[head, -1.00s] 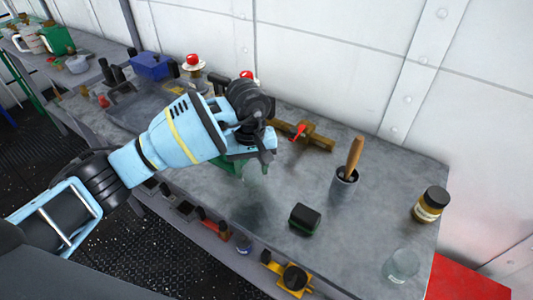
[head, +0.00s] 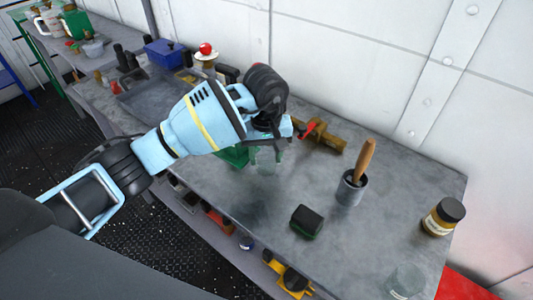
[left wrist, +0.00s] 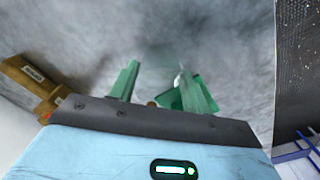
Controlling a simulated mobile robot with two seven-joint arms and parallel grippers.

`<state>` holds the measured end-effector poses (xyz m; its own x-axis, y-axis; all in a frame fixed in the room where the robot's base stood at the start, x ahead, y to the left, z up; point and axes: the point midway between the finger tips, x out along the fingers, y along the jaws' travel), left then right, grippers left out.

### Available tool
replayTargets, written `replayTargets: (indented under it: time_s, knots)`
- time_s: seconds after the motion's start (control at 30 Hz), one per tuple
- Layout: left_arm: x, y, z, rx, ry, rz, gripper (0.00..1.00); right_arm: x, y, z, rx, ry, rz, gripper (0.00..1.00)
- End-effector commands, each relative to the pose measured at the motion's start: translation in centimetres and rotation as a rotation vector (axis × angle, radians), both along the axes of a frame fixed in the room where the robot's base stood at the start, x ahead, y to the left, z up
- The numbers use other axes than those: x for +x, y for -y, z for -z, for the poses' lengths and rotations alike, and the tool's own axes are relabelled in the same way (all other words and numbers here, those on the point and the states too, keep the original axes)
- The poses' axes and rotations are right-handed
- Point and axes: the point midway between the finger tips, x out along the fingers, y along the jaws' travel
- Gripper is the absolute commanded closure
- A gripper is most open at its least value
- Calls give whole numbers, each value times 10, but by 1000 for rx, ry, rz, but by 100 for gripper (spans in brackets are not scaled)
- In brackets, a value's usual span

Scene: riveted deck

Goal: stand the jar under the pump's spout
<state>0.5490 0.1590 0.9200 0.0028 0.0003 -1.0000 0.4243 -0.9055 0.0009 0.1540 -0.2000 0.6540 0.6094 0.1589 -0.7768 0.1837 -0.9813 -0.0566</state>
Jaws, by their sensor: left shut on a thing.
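My left gripper (head: 268,150) is over the middle of the grey workbench, pointing down, its green fingers shut on a clear, see-through thing that looks like a glass jar (head: 267,166). The jar is faint, and I cannot tell whether its base touches the bench. In the left wrist view the two green fingers (left wrist: 158,88) stand apart, with the clear thing hard to make out between them. A fixture with a red ball top and white disc (head: 206,56) stands behind my left arm; it may be the pump, but no spout shows clearly. My right gripper is not in view.
On the workbench (head: 265,205) are a green item (head: 234,156) beside the gripper, a brass valve with red handle (head: 322,135), a cup with wooden-handled tool (head: 352,187), a dark block (head: 307,222), a dark-lidded jar (head: 443,217) and a clear glass (head: 405,281). Bare bench lies between them.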

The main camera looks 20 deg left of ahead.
Motion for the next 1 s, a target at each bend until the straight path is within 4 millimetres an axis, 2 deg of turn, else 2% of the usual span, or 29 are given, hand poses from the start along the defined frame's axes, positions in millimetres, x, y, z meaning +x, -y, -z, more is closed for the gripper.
replayTargets:
  time_s: [0.03, 0.07, 0.23, 0.5, 0.67, 1.0]
  knots:
    - [0, 0, 3, 0, -1, 0, 76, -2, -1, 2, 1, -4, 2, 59]
    - [0, 0, 3, 0, -1, 1, 51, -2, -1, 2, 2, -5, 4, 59]
    - [0, 0, 2, 0, -1, 1, 31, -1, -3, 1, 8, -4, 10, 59]
    - [0, 0, 1, 0, 0, 1, 31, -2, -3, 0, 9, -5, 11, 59]
    - [1, 0, -11, 0, 2, 1, 31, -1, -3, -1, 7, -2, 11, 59]
    - [0, 0, -75, 0, 3, 1, 31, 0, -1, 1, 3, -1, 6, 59]
